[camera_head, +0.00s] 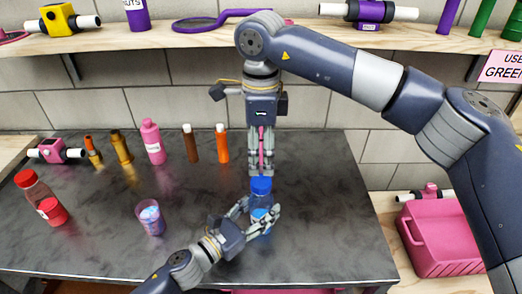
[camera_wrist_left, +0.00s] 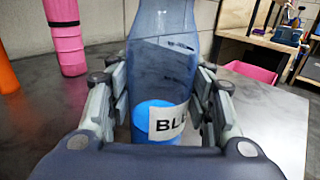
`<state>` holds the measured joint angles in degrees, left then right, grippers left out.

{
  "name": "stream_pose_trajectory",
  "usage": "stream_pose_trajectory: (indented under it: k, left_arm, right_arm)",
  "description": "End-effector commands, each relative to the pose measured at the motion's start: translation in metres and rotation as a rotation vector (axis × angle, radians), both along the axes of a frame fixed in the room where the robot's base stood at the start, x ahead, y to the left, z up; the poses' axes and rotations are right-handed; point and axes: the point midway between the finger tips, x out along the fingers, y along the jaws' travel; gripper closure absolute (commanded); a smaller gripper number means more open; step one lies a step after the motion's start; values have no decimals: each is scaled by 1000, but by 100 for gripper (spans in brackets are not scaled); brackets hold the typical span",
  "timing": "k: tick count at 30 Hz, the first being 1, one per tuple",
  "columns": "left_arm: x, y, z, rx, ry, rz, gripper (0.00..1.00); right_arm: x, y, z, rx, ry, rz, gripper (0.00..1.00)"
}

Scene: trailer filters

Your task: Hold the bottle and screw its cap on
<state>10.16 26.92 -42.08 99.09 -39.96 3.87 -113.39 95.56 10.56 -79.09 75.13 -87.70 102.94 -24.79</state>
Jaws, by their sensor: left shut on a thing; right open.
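A translucent blue bottle (camera_head: 262,203) with a blue cap (camera_head: 261,185) at its top stands upright near the middle of the dark table. My left gripper (camera_head: 262,218) is shut around the bottle's body from the front. The left wrist view shows the bottle (camera_wrist_left: 165,65) between the fingers, with a white label reading "BL" and blue contents low inside; its top is out of that view. My right gripper (camera_head: 261,168) points straight down just above the cap, its fingers open. I cannot tell whether the fingertips touch the cap, or how tightly the cap sits.
A pink bottle (camera_head: 153,143) and orange and brown tubes stand along the back. A shelf (camera_head: 190,38) runs above. A pink bin (camera_head: 440,240) is right of the table. The table's right part is clear.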

Motion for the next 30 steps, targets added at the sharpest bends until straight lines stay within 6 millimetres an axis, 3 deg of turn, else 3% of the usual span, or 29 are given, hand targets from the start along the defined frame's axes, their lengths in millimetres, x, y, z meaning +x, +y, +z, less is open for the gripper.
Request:
stream_pose_trajectory:
  k: [8,21,30]
  left_arm:
    - [0,0,0,0,0,0,100]
    - [0,0,0,0,0,0,100]
    - [0,0,0,0,0,0,100]
  right_arm:
    - [0,0,-10,0,2,-2,44]
    - [0,0,-71,0,2,-3,44]
    - [0,0,-80,0,0,-3,44]
